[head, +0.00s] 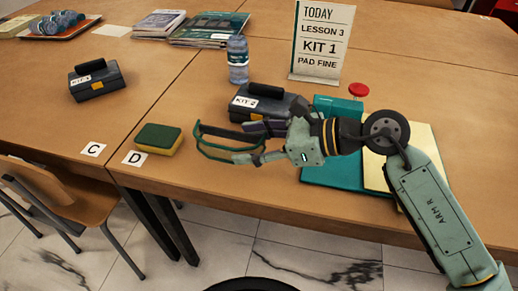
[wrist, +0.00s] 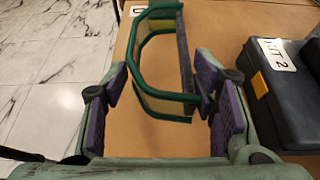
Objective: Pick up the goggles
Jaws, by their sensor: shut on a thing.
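The goggles (head: 197,133) have a green frame with clear lenses and are held out in front of my gripper (head: 250,143), above the table near its front edge. In the wrist view the goggles (wrist: 162,101) show between the purple finger pads of my gripper (wrist: 165,105). The right pad is close against a dark part of the frame. My gripper is shut on the goggles. Part of them is hidden behind the fingers in the head view.
Behind my gripper stands the KIT 2 case (head: 270,103), also at right in the wrist view (wrist: 275,90). A sponge (head: 159,139) lies beside the D label (head: 134,158). A bottle (head: 238,60), a sign (head: 321,42) and a red-button device (head: 358,90) stand nearby. The KIT 1 case (head: 96,80) is left.

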